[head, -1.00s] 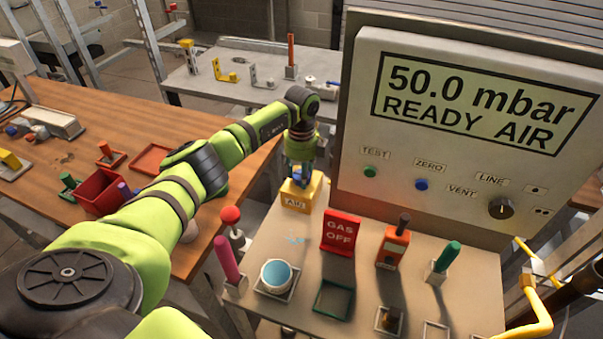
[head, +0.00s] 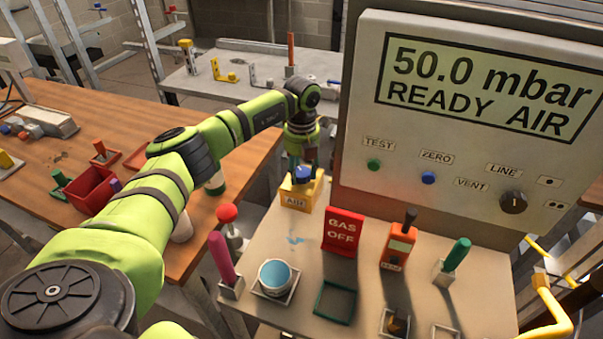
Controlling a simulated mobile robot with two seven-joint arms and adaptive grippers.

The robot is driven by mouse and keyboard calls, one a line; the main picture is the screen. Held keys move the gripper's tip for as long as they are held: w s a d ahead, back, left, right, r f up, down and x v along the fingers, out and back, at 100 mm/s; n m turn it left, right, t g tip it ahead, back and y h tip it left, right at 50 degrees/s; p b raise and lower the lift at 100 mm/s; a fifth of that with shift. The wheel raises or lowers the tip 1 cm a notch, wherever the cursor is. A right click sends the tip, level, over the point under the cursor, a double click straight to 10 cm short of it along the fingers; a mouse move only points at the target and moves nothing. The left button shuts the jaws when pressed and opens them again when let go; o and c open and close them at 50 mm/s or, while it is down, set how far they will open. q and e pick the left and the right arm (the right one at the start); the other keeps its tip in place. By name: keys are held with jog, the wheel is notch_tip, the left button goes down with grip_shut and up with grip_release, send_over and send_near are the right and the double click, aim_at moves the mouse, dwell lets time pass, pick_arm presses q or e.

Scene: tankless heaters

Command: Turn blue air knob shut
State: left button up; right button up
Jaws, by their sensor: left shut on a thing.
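The blue air knob (head: 303,175) sits on top of a yellow block (head: 297,197) labelled AIR, at the back left of the grey bench. My left gripper (head: 302,168) points down over the block from above, with its fingers around the blue knob and shut on it. The fingertips are small and partly dark in this view, so the knob's exact angle is hard to tell. My right gripper is not in view.
A panel (head: 450,130) reading 50.0 mbar READY AIR stands behind the bench. A red GAS OFF sign (head: 343,230), an orange block (head: 398,245), a green handle (head: 456,255), a blue-topped cup (head: 275,274) and a magenta handle (head: 221,256) stand nearby.

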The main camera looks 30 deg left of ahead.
aim_at(303, 171)
pick_arm(q)
jog(key=m+b, duration=0.1)
jog(key=m, duration=0.3)
jog(key=shift+m+b, duration=0.3)
jog(key=m+b, duration=0.1)
jog(key=m, duration=0.3)
jog(key=shift+m, duration=0.3)
jog(key=o, duration=1.1)
jog(key=shift+o, duration=0.2)
notch_tip(303, 171, up, 12)
jog(key=shift+d+f, duration=0.1)
jog(key=shift+d, duration=0.05)
